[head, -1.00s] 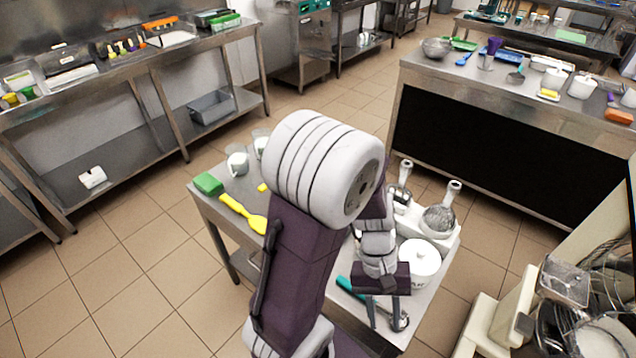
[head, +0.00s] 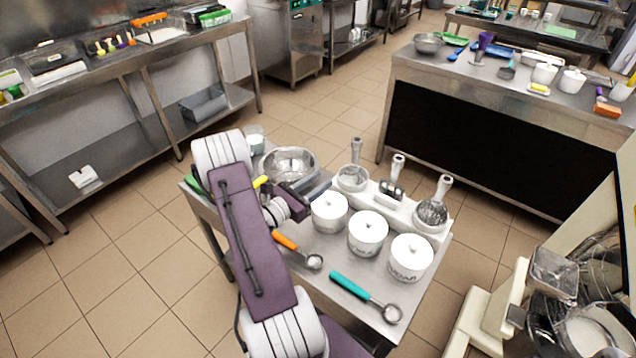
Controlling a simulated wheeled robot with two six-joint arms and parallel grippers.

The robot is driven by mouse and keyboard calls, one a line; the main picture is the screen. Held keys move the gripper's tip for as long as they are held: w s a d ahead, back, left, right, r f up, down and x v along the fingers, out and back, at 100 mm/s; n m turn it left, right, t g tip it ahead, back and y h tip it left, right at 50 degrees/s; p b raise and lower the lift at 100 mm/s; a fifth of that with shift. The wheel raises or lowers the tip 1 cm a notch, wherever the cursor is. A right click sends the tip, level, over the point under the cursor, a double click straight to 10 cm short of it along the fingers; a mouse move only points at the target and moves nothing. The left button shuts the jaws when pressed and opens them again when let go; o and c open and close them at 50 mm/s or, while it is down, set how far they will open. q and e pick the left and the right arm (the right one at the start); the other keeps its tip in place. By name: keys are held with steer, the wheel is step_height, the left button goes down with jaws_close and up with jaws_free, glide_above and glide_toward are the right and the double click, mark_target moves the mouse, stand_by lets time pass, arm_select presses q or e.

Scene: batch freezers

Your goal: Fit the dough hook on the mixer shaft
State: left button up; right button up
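A cream mixer (head: 497,305) stands at the lower right, with a metal bowl and wire guard; I cannot make out its shaft. Three grey-handled attachments stand upright in a white rack on the steel table: a rounded one (head: 353,178) at the left, a narrower one (head: 391,190) in the middle and a wire whisk (head: 432,211) at the right. I cannot tell which, if any, is the dough hook. My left gripper (head: 301,201) is over the table, left of the rack, near the steel bowl. Its fingers are too unclear to judge. My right gripper is out of view.
Three white lidded pots (head: 368,234) stand before the rack. An orange-handled scoop (head: 297,250) and a teal-handled scoop (head: 365,295) lie at the table's front. A steel bowl (head: 289,163) sits at the back. Floor shows between table and mixer.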

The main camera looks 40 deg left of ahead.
mark_target(354, 157)
arm_select(q)
steer(key=w, duration=0.4)
steer(key=w+b, duration=0.1)
steer(key=w, duration=0.9)
steer(key=shift+d+f, duration=0.1)
steer(key=shift+d, duration=0.25)
steer(key=shift+w+b, duration=0.3)
steer(key=shift+w, duration=0.55)
steer(key=c, duration=0.6)
jaws_close()
steer(key=shift+r, duration=0.25)
